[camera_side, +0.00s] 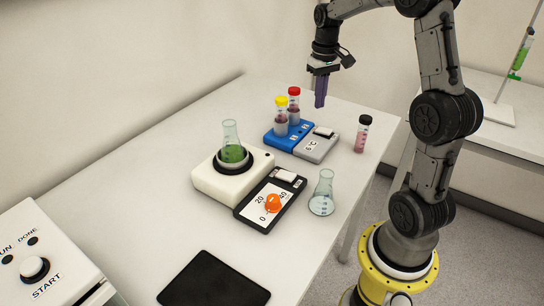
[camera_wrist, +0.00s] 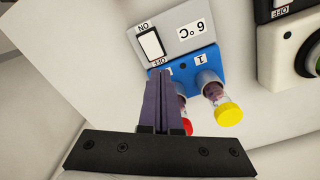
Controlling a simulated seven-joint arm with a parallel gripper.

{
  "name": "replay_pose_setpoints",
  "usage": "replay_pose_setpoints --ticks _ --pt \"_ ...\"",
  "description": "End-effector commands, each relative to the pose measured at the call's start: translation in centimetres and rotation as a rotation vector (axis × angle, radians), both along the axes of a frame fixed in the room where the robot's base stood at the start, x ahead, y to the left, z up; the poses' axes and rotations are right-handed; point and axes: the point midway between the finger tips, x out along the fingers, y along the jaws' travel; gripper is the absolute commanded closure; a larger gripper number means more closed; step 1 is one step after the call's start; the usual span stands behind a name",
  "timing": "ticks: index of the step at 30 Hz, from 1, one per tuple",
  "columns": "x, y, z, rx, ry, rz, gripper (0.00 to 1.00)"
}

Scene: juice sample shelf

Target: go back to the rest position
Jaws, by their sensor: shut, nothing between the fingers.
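My gripper (camera_side: 320,93) is shut and empty, pointing down above the far part of the table. It hangs above and to the right of the red-capped vial (camera_side: 294,106). In the wrist view my gripper's purple fingers (camera_wrist: 163,105) are pressed together and partly cover the red-capped vial (camera_wrist: 187,124). The yellow-capped vial (camera_side: 281,117) stands beside the red one in the blue block (camera_side: 275,138). The yellow cap also shows in the wrist view (camera_wrist: 228,114). A black-capped vial (camera_side: 362,134) with pink liquid stands on the bare table to the right.
A grey cooler with a switch (camera_side: 317,147) adjoins the blue block. A flask of green liquid (camera_side: 232,146) sits on the white stirrer (camera_side: 205,181).

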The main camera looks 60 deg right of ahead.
Motion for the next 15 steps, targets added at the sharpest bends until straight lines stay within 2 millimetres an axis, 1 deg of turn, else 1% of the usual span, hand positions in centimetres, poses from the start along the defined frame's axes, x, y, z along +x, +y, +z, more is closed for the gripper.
replay_pose_setpoints --ticks 1,2,3,5,6,7,9,11,12,14,15 --pt "0.7 1.1 1.4 -0.021 -0.03 0.031 1.0" --pt "1.0 1.9 2.4 -0.033 -0.048 0.052 1.0" --pt "1.2 3.4 3.7 -0.048 -0.072 0.086 1.0" --pt "1.0 6.0 5.7 -0.069 -0.109 0.142 1.0" --pt "0.5 7.9 6.9 -0.083 -0.137 0.181 1.0" --pt "0.1 9.4 7.7 -0.093 -0.159 0.209 1.0" --pt "-1.3 12.5 9.2 -0.111 -0.208 0.269 1.0" --pt "-2.8 14.9 10.1 -0.122 -0.248 0.317 1.0" --pt "-4.0 16.4 10.5 -0.129 -0.275 0.349 1.0" --pt "-5.8 18.5 10.9 -0.136 -0.317 0.393 1.0" --pt "-7.1 19.7 10.9 -0.14 -0.344 0.42 1.0"
